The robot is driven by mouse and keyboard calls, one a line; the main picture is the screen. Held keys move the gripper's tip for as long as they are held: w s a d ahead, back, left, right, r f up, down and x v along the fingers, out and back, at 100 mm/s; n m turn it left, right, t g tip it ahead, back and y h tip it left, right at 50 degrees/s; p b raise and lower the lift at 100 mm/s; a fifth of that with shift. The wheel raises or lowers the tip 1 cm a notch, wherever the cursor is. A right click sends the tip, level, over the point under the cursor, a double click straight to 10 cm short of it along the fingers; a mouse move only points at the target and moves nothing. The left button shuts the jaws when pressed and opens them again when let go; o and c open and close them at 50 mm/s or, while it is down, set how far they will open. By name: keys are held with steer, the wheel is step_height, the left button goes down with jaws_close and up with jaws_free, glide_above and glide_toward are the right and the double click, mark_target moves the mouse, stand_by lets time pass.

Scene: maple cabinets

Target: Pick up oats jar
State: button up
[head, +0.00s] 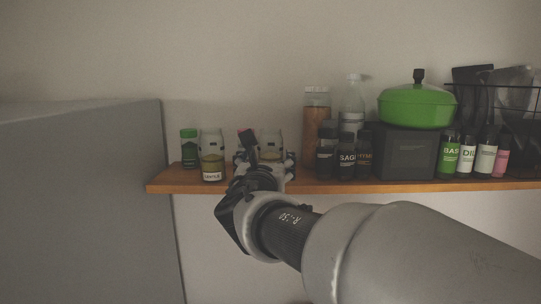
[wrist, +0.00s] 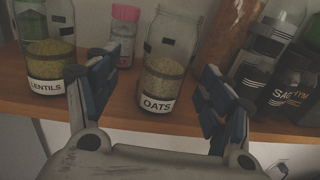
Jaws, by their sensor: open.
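The oats jar (wrist: 160,80) is clear glass with a white OATS label and pale grain inside. It stands upright on the wooden shelf (wrist: 130,110). In the wrist view my gripper (wrist: 158,88) is open, with one blue-padded finger left of the jar and one right. Gaps show between the pads and the glass, and nothing is held. In the head view the oats jar (head: 271,138) shows its upper part behind my gripper (head: 267,158), which hides its lower part and label.
The lentils jar (wrist: 48,70) stands to the left, and a pink-lidded jar (wrist: 123,35) stands behind. A tall brown-filled jar (wrist: 230,35) and dark spice jars (wrist: 285,85) crowd the right.

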mark_target(270, 156)
steer(key=shift+w+d+r, duration=0.15)
steer(key=shift+w, duration=0.15)
steer(key=w, duration=0.1)
steer(key=w+p, duration=0.1)
steer(key=w, duration=0.1)
steer(key=w+p, duration=0.1)
steer(key=shift+w+d+r, duration=0.2)
steer(key=shift+w+d, duration=0.15)
steer(key=shift+w, duration=0.05)
steer(key=shift+s+r, duration=0.1)
steer(key=shift+s, duration=0.15)
steer(key=shift+c, duration=0.7)
steer(key=shift+w, duration=0.15)
steer(key=c, duration=1.2)
